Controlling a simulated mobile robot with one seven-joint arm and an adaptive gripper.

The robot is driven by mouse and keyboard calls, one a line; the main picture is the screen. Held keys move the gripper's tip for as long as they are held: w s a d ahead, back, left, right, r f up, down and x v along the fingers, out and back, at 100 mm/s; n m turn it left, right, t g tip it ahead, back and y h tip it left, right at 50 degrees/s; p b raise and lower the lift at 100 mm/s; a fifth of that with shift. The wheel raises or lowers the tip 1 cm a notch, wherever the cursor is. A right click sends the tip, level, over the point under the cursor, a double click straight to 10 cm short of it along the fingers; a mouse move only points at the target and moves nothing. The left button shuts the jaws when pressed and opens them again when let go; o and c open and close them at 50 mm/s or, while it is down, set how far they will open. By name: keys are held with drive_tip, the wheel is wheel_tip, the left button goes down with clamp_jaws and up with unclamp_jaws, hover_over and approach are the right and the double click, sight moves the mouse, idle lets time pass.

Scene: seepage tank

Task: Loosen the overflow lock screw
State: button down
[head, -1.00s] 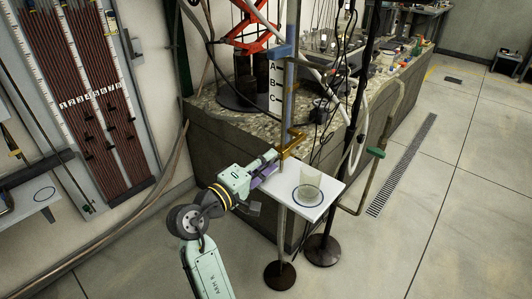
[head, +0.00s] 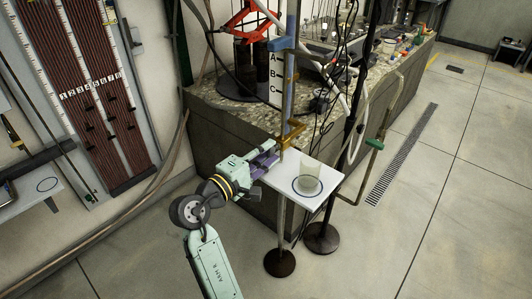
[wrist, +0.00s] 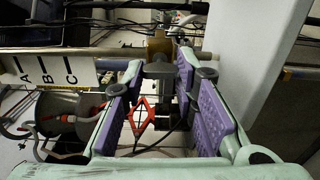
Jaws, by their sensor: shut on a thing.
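The overflow lock screw (wrist: 158,70) is a small grey knob below a brass clamp in the wrist view. The brass clamp (head: 290,131) sits on the upright overflow tube (head: 288,95) in the head view, next to the A, B, C scale. My gripper (wrist: 158,66) has its two purple-padded fingers on either side of the screw, shut on it at the fingertips. In the head view my gripper (head: 275,155) reaches the tube just below the clamp. The screw itself is hidden there by the fingers.
The stone-topped tank bench (head: 235,130) stands behind. Hoses and cables hang beside the tube. The floor at right is open.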

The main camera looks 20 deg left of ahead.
drive_tip(key=c, duration=1.3)
unclamp_jaws()
drive_tip(key=v, duration=1.2)
